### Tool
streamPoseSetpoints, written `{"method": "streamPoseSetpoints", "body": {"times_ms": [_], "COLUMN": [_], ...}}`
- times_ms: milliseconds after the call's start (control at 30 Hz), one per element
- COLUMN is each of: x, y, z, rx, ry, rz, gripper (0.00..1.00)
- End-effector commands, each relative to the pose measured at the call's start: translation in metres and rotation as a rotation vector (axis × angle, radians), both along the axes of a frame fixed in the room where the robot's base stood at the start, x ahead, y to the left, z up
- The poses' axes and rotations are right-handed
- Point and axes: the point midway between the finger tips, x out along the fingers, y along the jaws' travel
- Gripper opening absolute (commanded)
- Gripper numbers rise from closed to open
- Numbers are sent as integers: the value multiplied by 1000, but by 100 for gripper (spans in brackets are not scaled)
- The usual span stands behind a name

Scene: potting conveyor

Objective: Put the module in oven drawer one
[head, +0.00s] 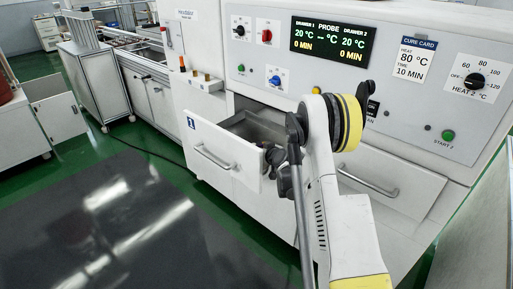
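Oven drawer one (222,155), white with a blue label at its upper left and a bar handle, is pulled out of the oven (280,60). Its grey metal inside shows from above, partly hidden by my arm. My gripper (272,158), small and dark, is at the right end of the drawer's front, by its top edge. My arm hides part of it, and its fingers are too small to read. I cannot make out the module in this view; I cannot tell whether the gripper or the drawer holds it.
A second drawer (388,187) to the right looks shut. The oven display (330,40) reads 20 °C and 0 MIN for both drawers. The cure card (414,60) reads 80 °C, 10 MIN. Knobs and buttons line the panel. A dark floor mat (110,225) lies clear at left.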

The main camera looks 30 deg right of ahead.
Motion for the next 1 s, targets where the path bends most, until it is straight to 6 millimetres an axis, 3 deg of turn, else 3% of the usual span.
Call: {"method": "streamPoseSetpoints", "body": {"times_ms": [33, 100, 367, 533, 1000], "x": [0, 0, 0, -1, -94], "y": [0, 0, 0, 0, 4], "z": [-1, -1, -1, 12, 52], "rx": [1, 1, 1, 1, 2], "ry": [1, 1, 1, 1, 1], "rz": [1, 1, 1, 0, -1], "gripper": [51, 65, 65, 65, 65]}}
